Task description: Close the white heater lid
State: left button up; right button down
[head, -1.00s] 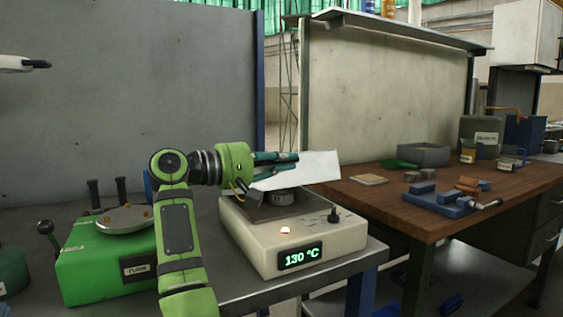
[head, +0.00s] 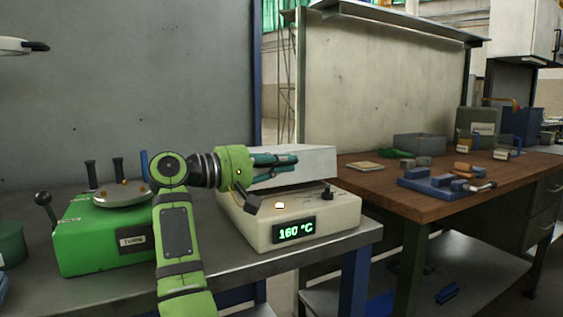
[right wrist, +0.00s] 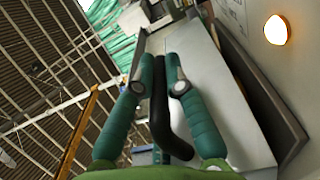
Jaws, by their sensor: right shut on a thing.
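The white heater (head: 295,215) stands on the grey bench, its display reading 160 °C and a lamp lit on its front. Its white lid (head: 318,160) is low over the top, almost level. In the right wrist view a dark strip shows between the lid (right wrist: 205,95) and the heater body (right wrist: 240,12), so a gap seems to remain. My right gripper (head: 296,160) is at the lid's near left side. In the right wrist view its teal fingers (right wrist: 160,75) are shut on the black lid handle (right wrist: 160,115). My left gripper is out of view.
A green machine (head: 105,235) with a round plate stands left of the heater, close to my right arm. A wooden table (head: 385,195) at right holds a blue vise (head: 440,190) and a grey bin (head: 420,146). A grey panel stands behind the bench.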

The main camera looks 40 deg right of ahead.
jog(key=shift+s, duration=0.1)
jog(key=c, duration=1.3)
grip_release()
jog(key=shift+d, duration=0.15)
jog(key=v, duration=1)
jog(key=shift+a+r, duration=0.1)
jog(key=shift+a, duration=0.25)
jog(key=shift+w+a, duration=0.3)
jog(key=shift+a, duration=0.35)
